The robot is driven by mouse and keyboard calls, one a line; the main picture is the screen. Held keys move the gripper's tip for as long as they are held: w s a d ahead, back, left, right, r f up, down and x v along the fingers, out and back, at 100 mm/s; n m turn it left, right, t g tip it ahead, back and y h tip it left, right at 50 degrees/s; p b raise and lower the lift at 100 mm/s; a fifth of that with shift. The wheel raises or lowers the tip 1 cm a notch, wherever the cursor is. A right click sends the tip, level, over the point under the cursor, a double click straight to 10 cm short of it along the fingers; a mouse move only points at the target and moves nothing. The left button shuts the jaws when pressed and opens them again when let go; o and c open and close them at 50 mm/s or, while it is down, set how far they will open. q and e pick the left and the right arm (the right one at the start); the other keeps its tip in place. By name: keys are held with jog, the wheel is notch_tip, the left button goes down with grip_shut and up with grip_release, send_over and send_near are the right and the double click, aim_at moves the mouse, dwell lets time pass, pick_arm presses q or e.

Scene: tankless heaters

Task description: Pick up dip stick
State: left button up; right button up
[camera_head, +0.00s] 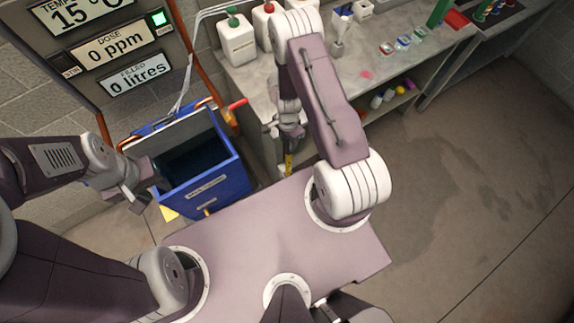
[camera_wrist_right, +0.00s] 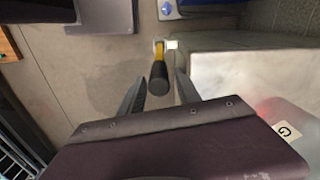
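The dip stick (camera_head: 288,163) is a yellow stick standing beside the bench, below my right gripper (camera_head: 289,137) in the head view. In the right wrist view its black-ended handle (camera_wrist_right: 158,78) points up toward the camera, between the two fingers of my right gripper (camera_wrist_right: 160,95). Those fingers are apart, with a gap on each side of the handle, so the gripper is open. My left gripper (camera_head: 150,198) is open and empty by the left side of the blue bin.
A blue bin (camera_head: 215,188) with dark contents stands left of the stick, below a display panel (camera_head: 112,45). The grey bench (camera_head: 257,95) carries white bottles (camera_head: 237,40) and small coloured items, with a shelf beneath. The floor at right is clear.

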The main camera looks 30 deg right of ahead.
jog(key=shift+d+f, duration=0.1)
jog(key=b, duration=0.4)
send_over(288, 158)
jog(key=d, duration=0.1)
jog(key=f, duration=0.2)
jog(key=w+f, duration=0.1)
jog(key=f, duration=0.1)
jog(key=shift+d+f, duration=0.15)
jog(key=shift+f, duration=0.4)
jog(key=shift+w+a+r, duration=0.2)
jog(key=shift+s+d, duration=0.15)
grip_shut()
